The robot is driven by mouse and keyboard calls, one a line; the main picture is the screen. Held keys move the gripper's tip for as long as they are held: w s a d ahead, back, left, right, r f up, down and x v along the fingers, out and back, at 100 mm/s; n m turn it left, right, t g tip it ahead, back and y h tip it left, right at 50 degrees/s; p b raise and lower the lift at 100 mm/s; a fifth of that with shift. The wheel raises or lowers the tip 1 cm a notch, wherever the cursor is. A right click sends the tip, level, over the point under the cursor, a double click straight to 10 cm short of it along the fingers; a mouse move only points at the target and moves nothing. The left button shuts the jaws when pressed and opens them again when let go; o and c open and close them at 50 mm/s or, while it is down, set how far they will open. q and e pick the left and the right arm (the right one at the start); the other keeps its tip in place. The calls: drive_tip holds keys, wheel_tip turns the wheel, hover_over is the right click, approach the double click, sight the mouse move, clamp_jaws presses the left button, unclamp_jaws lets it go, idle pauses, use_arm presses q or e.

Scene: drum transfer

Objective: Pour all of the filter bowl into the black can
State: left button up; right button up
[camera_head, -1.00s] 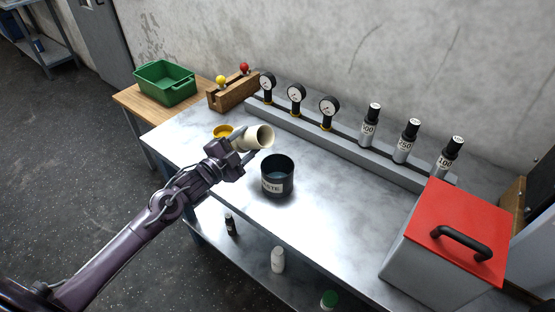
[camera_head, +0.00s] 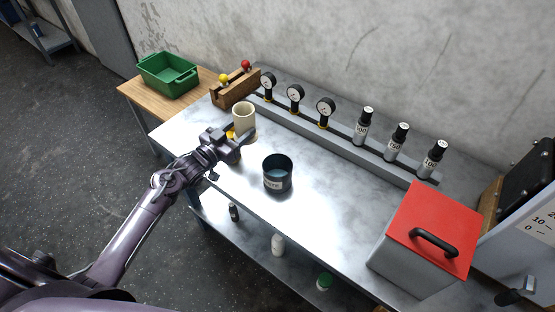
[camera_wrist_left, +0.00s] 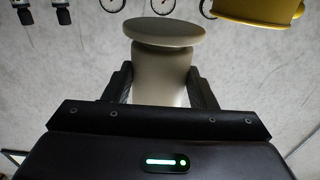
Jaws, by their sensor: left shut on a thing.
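The filter bowl, a cream cup (camera_head: 244,117), is held upright, its open mouth facing up, at the left part of the steel bench. My left gripper (camera_head: 237,139) is shut on it; the left wrist view shows the cream body (camera_wrist_left: 160,80) between both fingers. Whether it touches the bench is unclear. The black can (camera_head: 278,182), with a white label, stands upright on the bench to the right of the bowl and apart from it. A bluish-grey surface shows inside the can. The inside bottom of the bowl is hidden. My right gripper is in neither view.
A yellow part (camera_wrist_left: 258,12) is close to the bowl, mostly hidden by my gripper in the head view. Gauges (camera_head: 295,94) and grey bottles (camera_head: 363,126) line the back. A red-lidded box (camera_head: 433,229) stands at right. Bench right of the can is clear.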

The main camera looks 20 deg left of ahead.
sight(240, 134)
use_arm(q)
drive_tip(key=shift+r, duration=0.2)
wheel_tip(240, 134, up, 6)
drive_tip(key=p, duration=0.5)
drive_tip(key=shift+r, duration=0.1)
drive_tip(key=shift+s+d+f, duration=0.2)
drive_tip(key=shift+f, duration=0.15)
drive_tip(key=s+d+n+y+b, duration=0.2)
drive_tip(key=s+d, duration=0.3)
drive_tip(key=s, duration=0.6)
drive_tip(key=s+d+n+t+y+b, duration=0.1)
drive_tip(key=s+d+y+b, duration=0.3)
drive_tip(key=s, duration=0.8)
drive_tip(key=shift+d+r+n+b, duration=0.15)
drive_tip(key=shift+d+n+b, duration=0.3)
drive_tip(key=shift+n+b, duration=0.25)
